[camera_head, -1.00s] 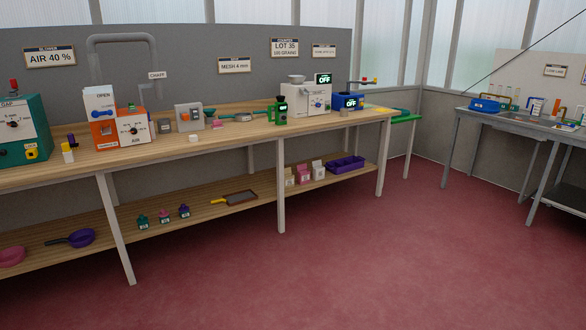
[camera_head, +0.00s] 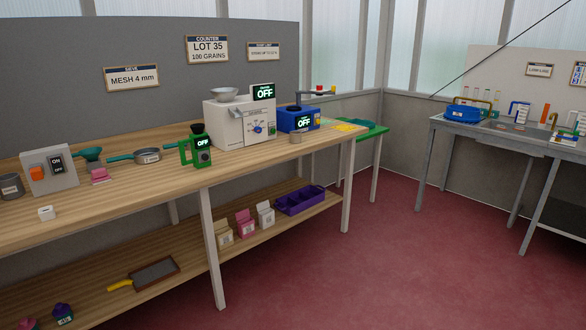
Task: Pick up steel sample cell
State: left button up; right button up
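Neither of my grippers is in view.
A white counter machine (camera_head: 235,122), a green handheld meter (camera_head: 197,148) and a sieve (camera_head: 147,156) stand on the bench. Cartons (camera_head: 244,222) and a purple tray (camera_head: 300,201) are on the lower shelf. The red floor (camera_head: 400,270) in front is clear.

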aim_at(295, 137)
jog(key=i+j, duration=0.1)
jog(key=i, duration=0.8)
jog(key=i+j, duration=0.1)
jog(key=i, duration=0.75)
